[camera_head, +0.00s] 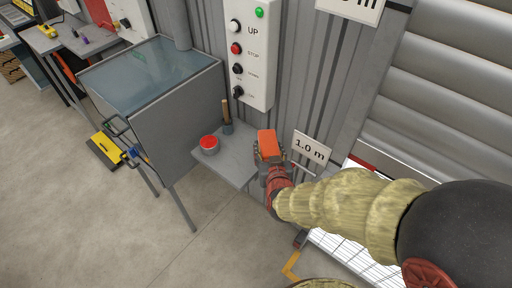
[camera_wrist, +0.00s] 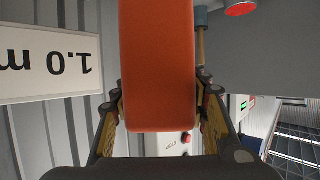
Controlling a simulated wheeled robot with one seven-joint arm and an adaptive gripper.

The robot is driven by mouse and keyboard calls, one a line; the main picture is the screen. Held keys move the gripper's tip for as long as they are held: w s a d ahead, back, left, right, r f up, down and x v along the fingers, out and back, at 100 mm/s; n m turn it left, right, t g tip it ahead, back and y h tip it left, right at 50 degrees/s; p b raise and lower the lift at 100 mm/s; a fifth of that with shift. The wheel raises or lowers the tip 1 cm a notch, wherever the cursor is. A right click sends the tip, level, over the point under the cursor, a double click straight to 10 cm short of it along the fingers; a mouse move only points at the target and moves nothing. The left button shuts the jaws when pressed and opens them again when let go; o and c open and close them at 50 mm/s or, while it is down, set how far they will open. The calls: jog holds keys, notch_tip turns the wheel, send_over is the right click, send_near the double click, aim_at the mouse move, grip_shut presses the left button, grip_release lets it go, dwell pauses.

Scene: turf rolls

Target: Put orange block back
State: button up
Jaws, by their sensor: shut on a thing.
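The orange block (camera_head: 267,143) is held up in my gripper (camera_head: 269,160), above the right part of a small grey shelf (camera_head: 231,170) by the corrugated wall. In the wrist view the orange block (camera_wrist: 158,65) fills the upper middle, with a finger of my gripper (camera_wrist: 160,108) on each side of it. The fingers are shut on the block. In the head view I cannot tell exactly how high the block is above the shelf.
On the shelf stand a red-topped can (camera_head: 209,144) and a wooden-handled tool (camera_head: 227,117). A control box (camera_head: 249,50) with buttons hangs above. A "1.0 m" sign (camera_head: 310,149) is right of the block. A glass-topped grey cabinet (camera_head: 175,110) stands left. The shelf's front is bare.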

jog(key=w+a+f+b, duration=0.3)
jog(key=w+f+b, duration=0.2)
jog(key=w+f, duration=0.7)
jog(key=shift+w+a+f+b, duration=0.35)
jog(key=shift+w+f, duration=0.05)
jog(key=shift+w, duration=0.35)
jog(key=shift+f, duration=0.15)
jog(key=o, duration=1.2)
jog(key=shift+o, duration=0.6)
